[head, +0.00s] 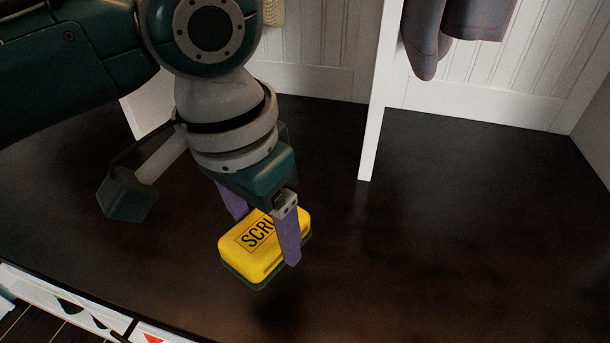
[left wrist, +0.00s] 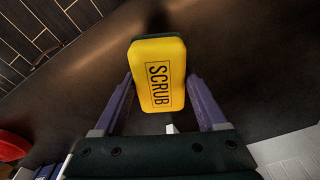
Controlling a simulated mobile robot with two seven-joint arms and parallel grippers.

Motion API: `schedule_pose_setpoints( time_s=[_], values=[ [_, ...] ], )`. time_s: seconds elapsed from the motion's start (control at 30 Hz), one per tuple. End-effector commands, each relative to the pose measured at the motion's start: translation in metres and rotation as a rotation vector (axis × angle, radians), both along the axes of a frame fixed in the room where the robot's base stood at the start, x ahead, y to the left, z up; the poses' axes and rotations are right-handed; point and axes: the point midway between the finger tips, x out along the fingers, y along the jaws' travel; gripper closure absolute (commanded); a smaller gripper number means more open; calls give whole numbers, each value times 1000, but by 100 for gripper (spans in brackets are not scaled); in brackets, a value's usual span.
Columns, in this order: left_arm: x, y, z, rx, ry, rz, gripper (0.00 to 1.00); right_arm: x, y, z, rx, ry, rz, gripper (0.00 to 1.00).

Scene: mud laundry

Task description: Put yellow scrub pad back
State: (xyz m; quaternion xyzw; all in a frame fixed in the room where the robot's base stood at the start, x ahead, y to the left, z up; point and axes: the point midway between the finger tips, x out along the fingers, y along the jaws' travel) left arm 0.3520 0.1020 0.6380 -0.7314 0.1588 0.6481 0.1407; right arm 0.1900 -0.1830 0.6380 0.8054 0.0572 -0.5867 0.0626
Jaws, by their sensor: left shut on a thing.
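The yellow scrub pad (head: 237,258) has a dark green underside and black "SCRUB" lettering. My left gripper (head: 265,240) is shut on the pad, with a purple finger on each side of it. In the left wrist view the pad (left wrist: 158,85) sits between the fingertips of the left gripper (left wrist: 160,92), lettered face toward the camera. The pad is over the dark bench top (head: 420,250); I cannot tell whether it touches the surface. My right gripper is not in view.
A white upright divider (head: 376,100) stands on the bench at the back. Dark grey cloth (head: 425,40) hangs right of it. The bench top is clear to the right. Its front edge runs along the lower left, with a white patterned front (head: 60,300) below.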

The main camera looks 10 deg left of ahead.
Motion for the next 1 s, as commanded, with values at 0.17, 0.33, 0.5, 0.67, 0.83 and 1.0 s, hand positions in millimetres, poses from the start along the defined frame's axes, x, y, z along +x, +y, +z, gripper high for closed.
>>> schedule_pose_setpoints(
  time_s=[0.17, 0.33, 0.5, 0.67, 0.83, 1.0],
  values=[
    [0, 0, -41, 1, 0, 0, 78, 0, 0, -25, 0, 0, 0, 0],
    [0, 0, -51, 1, -1, -1, 78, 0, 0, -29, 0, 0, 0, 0],
    [0, 0, -76, 0, 0, -1, 78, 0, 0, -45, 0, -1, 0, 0],
    [0, 0, -92, 0, -1, -1, 78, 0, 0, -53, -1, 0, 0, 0],
    [0, 0, -89, -1, -2, -1, 78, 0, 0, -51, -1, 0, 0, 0],
    [0, 0, -93, 0, 0, 0, 78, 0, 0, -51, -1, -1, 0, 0]
  ],
)
